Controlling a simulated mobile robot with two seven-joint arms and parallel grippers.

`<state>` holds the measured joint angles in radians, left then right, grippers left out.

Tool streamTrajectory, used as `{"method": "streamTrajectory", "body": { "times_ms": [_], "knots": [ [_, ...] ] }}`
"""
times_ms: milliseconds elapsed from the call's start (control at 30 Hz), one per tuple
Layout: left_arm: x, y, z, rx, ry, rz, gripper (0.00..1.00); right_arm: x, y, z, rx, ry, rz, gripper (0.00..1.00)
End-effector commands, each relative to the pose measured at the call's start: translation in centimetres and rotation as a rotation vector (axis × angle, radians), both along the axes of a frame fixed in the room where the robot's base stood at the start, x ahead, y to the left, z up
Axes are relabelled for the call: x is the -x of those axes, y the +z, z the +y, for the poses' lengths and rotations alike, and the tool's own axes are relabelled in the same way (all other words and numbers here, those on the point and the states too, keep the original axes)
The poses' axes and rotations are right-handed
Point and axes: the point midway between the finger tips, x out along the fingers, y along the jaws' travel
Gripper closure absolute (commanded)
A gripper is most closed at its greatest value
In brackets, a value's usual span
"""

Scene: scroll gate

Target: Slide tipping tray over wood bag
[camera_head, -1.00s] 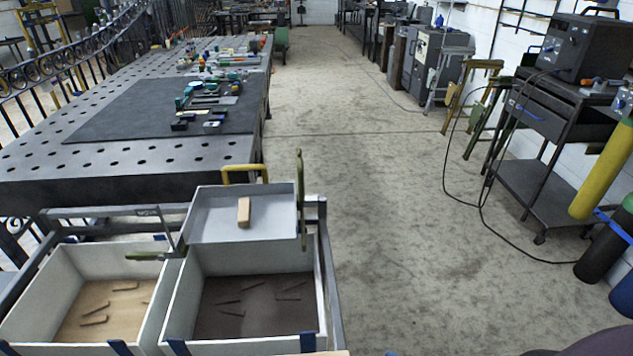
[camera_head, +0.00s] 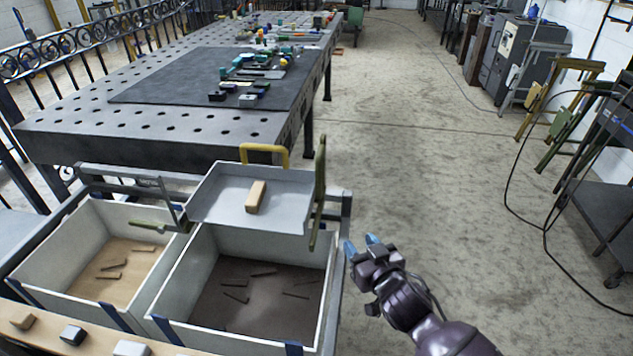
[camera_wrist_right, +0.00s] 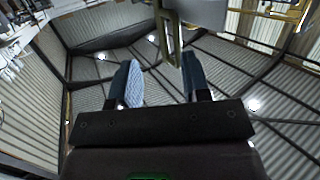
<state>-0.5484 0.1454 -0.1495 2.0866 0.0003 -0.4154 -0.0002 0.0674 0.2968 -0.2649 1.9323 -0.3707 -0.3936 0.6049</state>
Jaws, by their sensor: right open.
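The grey tipping tray (camera_head: 222,205) sits level above the back of the right-hand, dark-bottomed bin (camera_head: 325,270). A tan block (camera_head: 256,197) lies in it. A yellow handle (camera_head: 264,148) is at its back and a tall olive handle (camera_head: 319,190) at its right side. The left bin (camera_head: 60,228) has a light wood-coloured bottom; I cannot read any label. My right gripper (camera_head: 361,246) is open and empty, right of the olive handle and apart from it. In the right wrist view, a handle loop (camera_wrist_right: 172,38) shows beyond the open fingers (camera_wrist_right: 163,85). My left gripper is out of view.
A front ledge (camera_head: 75,341) carries small blocks. Blue tabs mark the bin rims. A perforated metal table (camera_head: 150,135) with tools stands behind the bins. The concrete floor (camera_head: 420,170) to the right is open. A dark cart (camera_head: 600,200) stands at far right.

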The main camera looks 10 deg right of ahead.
Motion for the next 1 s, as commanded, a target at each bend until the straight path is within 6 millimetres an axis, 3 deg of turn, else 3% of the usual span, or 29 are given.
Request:
{"method": "streamTrajectory", "body": {
  "times_ms": [100, 200, 400, 667, 1000],
  "knots": [
    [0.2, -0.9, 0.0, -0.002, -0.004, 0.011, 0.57, -3.2, 1.8, 1.4, -0.014, 0.024, -0.063, 0.57],
    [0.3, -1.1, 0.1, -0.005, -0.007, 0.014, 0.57, -5.1, 3.4, 2.2, -0.028, 0.036, -0.106, 0.57],
    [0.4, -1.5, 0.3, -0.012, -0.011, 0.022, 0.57, -7.0, 5.3, 3.1, -0.042, 0.051, -0.154, 0.57],
    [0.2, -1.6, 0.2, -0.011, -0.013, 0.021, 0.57, -8.9, 5.6, 3.6, -0.045, 0.052, -0.16, 0.57],
    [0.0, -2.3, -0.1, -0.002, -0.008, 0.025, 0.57, -13.8, 5.3, 4.5, -0.043, 0.052, -0.157, 0.57]
  ]
}}
